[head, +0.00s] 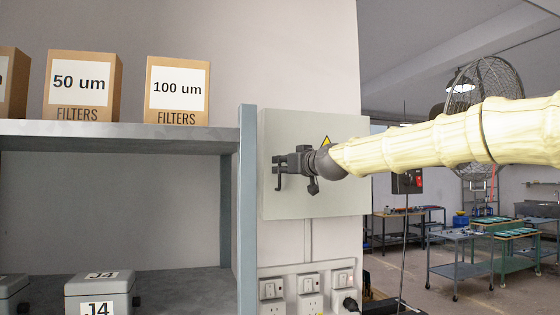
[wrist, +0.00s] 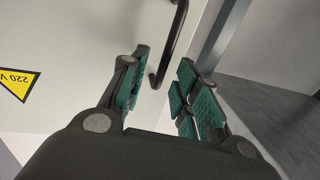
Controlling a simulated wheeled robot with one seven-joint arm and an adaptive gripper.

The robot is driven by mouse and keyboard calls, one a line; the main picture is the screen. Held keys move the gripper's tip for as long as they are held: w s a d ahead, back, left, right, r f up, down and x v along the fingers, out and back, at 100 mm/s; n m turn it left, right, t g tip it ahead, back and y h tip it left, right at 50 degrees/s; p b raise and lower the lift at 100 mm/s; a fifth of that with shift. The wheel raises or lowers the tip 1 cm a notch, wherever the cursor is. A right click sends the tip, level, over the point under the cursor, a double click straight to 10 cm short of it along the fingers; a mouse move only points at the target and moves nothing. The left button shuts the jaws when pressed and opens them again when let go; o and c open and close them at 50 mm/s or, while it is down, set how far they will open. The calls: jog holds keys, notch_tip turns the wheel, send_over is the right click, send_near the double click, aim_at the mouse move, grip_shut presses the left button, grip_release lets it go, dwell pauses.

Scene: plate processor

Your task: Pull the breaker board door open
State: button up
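The breaker board door (head: 330,200) is a pale flat panel on the wall in the head view, and it looks closed. Its dark bar handle (wrist: 174,45) shows in the wrist view with its bent end between my fingers. My gripper (head: 280,164) is at the panel's left side in the head view. In the wrist view my gripper (wrist: 163,85) is open, with green pads on both sides of the handle. The handle lies nearer the left pads; I cannot tell whether it touches them. In the head view my gripper hides part of the handle.
A shelf post (head: 247,200) stands just left of the panel. Filter boxes (head: 178,90) sit on the shelf, and a grey case (head: 100,292) is below. Wall sockets (head: 310,290) are under the panel. A yellow warning sign (wrist: 18,83) is on the door.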

jog(key=shift+p+x, duration=0.5)
jog(key=shift+x, duration=0.8)
grip_shut()
